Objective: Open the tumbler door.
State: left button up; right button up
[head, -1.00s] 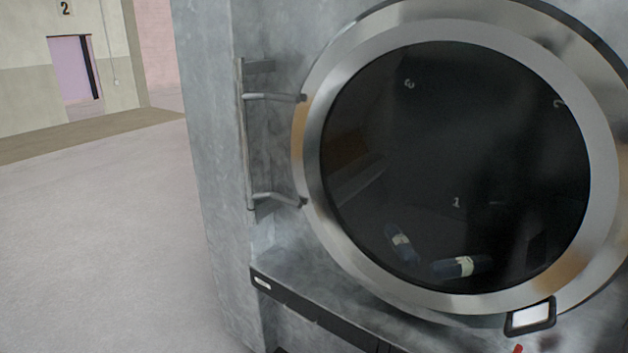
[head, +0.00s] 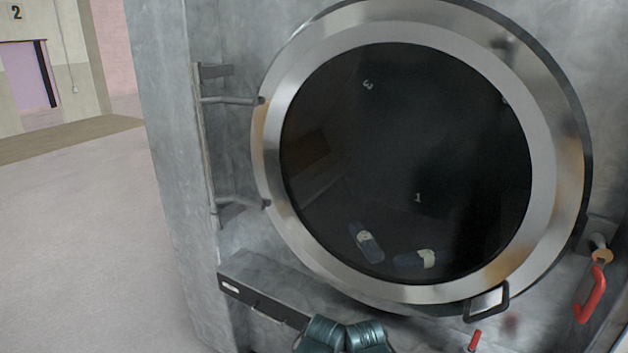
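The tumbler door (head: 548,150) is a large round door with a brushed metal ring and a dark glass window (head: 420,130). It looks shut against the grey machine front. Two hinge arms (head: 232,100) hold it on its left side. A dark loop-shaped handle (head: 486,302) sits on the ring's lower right edge. Neither of my gripper tips is in view. Teal cylindrical parts at the bottom middle may be my arm; I cannot tell for certain.
A red lever (head: 590,296) hangs from a fitting at the right of the door. A small red part (head: 474,340) is below the handle. A ledge (head: 262,290) juts out under the door. Open floor (head: 80,240) lies to the left.

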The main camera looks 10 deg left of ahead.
aim_at(548, 111)
jog(key=i+l+z, duration=0.15)
jog(key=l+z, duration=0.25)
jog(key=i+l+z, duration=0.2)
jog(key=z, duration=0.15)
